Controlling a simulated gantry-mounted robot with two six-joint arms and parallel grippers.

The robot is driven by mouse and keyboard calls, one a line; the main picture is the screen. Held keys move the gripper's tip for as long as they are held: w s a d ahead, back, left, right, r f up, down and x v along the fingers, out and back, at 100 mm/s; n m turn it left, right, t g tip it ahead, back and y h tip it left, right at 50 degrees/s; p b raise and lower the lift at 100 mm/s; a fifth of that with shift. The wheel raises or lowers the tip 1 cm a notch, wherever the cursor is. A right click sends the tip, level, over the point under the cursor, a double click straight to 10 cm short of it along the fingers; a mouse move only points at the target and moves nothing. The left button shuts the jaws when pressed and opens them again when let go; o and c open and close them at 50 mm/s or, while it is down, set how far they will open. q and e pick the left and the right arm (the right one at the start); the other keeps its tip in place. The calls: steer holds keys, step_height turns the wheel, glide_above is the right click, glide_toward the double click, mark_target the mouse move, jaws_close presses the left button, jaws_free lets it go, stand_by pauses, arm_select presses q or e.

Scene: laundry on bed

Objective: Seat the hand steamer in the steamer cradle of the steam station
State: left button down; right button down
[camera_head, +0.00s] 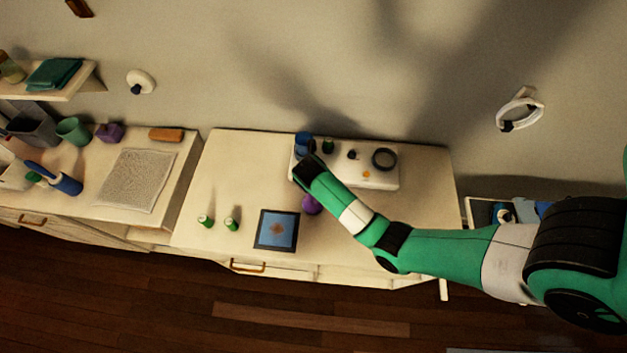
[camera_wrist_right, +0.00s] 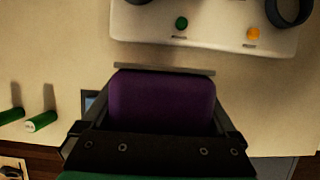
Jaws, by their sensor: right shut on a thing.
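The white steam station (camera_head: 373,178) stands at the back right of the table. A dark ring (camera_head: 384,159) on its right end looks like the steamer cradle; it also shows in the right wrist view (camera_wrist_right: 290,14). My right gripper (camera_head: 305,168) is at the station's left front, seen from above. In the right wrist view, the gripper (camera_wrist_right: 160,120) is shut on a purple body (camera_wrist_right: 162,98), which I take as the hand steamer. A purple part (camera_head: 311,204) shows beside my right arm. The steamer's far end is hidden. The held thing is apart from the ring. My left gripper is out of view.
A blue cylinder (camera_head: 303,141) and a dark green knob (camera_head: 328,146) are at the station's left. Two green pieces (camera_head: 232,224) and a blue framed panel (camera_head: 276,230) lie on the table. A left table holds a grey mat (camera_head: 136,181). The table's right part is clear.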

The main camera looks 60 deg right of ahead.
steer(key=shift+f, duration=0.1)
jaws_free()
steer(key=p+v, duration=0.3)
steer(key=v, duration=0.9)
steer(key=shift+r, duration=0.2)
steer(key=shift+w, duration=0.1)
